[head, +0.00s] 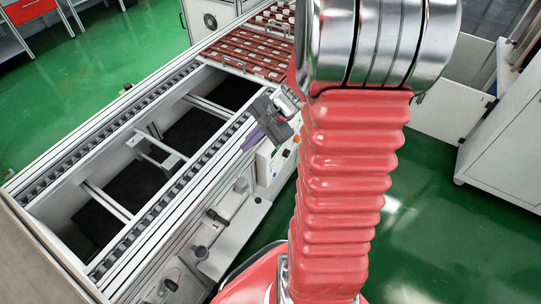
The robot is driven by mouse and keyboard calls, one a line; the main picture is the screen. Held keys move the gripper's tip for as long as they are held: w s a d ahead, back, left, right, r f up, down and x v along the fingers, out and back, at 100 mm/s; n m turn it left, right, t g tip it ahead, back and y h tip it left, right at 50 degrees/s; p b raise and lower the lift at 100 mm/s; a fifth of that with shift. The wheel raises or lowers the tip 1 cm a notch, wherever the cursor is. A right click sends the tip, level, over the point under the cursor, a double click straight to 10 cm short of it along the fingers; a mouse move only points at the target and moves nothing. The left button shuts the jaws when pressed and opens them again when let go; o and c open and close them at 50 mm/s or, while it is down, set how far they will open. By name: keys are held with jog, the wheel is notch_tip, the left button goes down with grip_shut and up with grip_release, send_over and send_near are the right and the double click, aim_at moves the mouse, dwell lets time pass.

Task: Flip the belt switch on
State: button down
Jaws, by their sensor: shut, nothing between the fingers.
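My gripper (268,126) is in the head view near the middle, at the front side of the conveyor (122,226). Its dark body partly covers a white box (264,166) on the conveyor's side, and its fingers point down toward that box. My gripper is shut and empty. Small dark and orange parts show on and near the box, but they are too small to tell which is the belt switch or how it is set. My red arm hides what lies to the right. I cannot tell whether the fingertips touch the box.
Brown-red trays (246,54) with several small light pieces lie at the conveyor's far end. Knobs and fittings (201,252) stick out along its near side. A white cabinet (506,135) stands at the right. Green floor (440,190) is clear between cabinet and arm.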

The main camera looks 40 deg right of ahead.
aim_at(273, 168)
jog(key=s+d+f+m+t+h, duration=0.1)
jog(key=s+d+f+m, duration=0.2)
jog(key=d+f+m, duration=0.4)
jog(key=s+d+f+m+t, duration=0.2)
jog(key=s+d+f+m, duration=0.2)
jog(key=d+f+m, duration=0.4)
jog(key=d+f, duration=0.4)
jog(key=f, duration=0.4)
jog(key=shift+s+d+t+h, duration=0.15)
jog(key=shift+d+t+h, duration=0.15)
jog(key=shift+h, duration=0.1)
jog(key=shift+a+f, duration=0.1)
jog(key=shift+f, duration=0.05)
jog(key=w+r+x, duration=0.2)
jog(key=x, duration=1.1)
jog(key=shift+a, duration=0.35)
